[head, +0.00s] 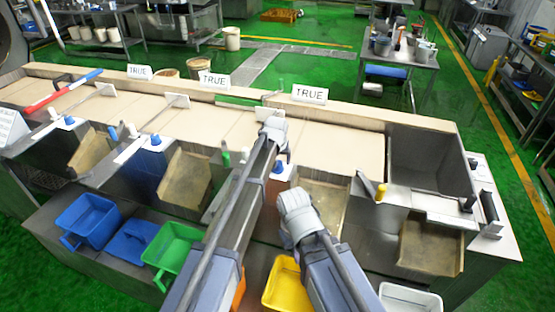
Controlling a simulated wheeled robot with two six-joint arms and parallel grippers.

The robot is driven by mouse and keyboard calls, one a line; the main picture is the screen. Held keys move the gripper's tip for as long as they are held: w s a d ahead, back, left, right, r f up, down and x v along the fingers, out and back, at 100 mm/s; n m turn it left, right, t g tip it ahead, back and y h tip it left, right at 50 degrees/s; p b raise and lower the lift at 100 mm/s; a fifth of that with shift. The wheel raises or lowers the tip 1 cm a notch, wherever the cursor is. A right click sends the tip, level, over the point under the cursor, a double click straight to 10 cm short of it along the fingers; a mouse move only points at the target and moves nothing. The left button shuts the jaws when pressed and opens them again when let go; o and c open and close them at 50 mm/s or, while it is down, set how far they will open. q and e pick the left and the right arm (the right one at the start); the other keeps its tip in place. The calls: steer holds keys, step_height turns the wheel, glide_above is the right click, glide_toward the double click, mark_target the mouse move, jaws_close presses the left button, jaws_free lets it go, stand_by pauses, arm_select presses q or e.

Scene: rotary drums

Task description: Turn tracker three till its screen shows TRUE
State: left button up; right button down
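Three small white signs reading TRUE stand along the back ledge of the long bench: a left sign (139,71), a middle sign (213,79) and a right sign (309,94). No number shows on them, so I cannot tell which belongs to tracker three. My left gripper (273,128) is over the bench top, below and left of the right sign. It is beside a pale plate (263,112) on a thin rod, and contact is unclear. My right gripper (295,207) is over the bench front, nearer me. The fingers of both are too small to read.
A red and blue bar (62,92) lies at the bench's left. A yellow-topped handle (381,192) stands to the right of my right gripper. Blue (88,220), green (172,250) and yellow (284,284) bins sit below. An open steel basin (428,160) is at right.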

arm_select(q)
steer(key=p+v, duration=0.3)
steer(key=v, duration=0.2)
steer(key=shift+r+p, duration=0.1)
steer(key=shift+p, duration=0.3)
